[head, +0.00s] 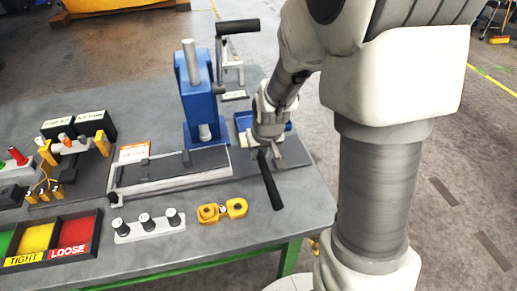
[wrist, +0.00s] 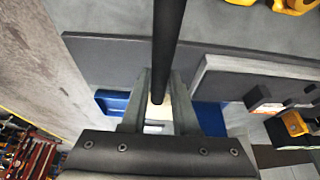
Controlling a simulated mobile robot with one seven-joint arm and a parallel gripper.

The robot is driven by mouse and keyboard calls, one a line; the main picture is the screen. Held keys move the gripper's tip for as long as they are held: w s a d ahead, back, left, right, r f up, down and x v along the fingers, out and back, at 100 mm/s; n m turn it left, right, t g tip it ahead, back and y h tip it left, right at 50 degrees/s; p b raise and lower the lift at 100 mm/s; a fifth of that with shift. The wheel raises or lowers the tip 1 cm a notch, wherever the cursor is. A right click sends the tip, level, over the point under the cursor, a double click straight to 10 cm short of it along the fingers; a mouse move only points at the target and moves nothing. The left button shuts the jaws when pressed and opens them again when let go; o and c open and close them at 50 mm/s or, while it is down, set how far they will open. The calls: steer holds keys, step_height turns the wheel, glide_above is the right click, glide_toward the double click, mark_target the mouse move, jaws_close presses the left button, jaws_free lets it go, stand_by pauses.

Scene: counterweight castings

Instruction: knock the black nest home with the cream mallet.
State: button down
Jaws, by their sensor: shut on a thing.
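My gripper (head: 268,150) is shut on the mallet's black handle, at the right end of the bench. The handle (head: 271,182) slants down toward the front from the fingers; in the wrist view it (wrist: 169,45) runs up from between my fingertips (wrist: 158,105). A small cream patch (wrist: 156,122) shows between the fingers, perhaps the mallet head, which is mostly hidden. I cannot tell which black part is the nest.
A blue press (head: 190,95) stands behind the fixture. A blue tray (head: 242,121) lies behind my gripper. A yellow part (head: 222,211) and a white block with black knobs (head: 150,231) sit in front. Sorting bins (head: 75,236) stand at left. Bare bench lies at front right.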

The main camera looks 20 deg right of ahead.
steer(key=shift+b, duration=0.55)
steer(key=shift+f+t+b, duration=0.25)
steer(key=shift+t+b, duration=0.05)
steer(key=f+b, duration=0.1)
steer(key=a+f+b, duration=0.1)
steer(key=shift+f, duration=0.4)
steer(key=shift+a+r, duration=0.25)
steer(key=shift+a, duration=0.65)
steer(key=shift+d, duration=0.9)
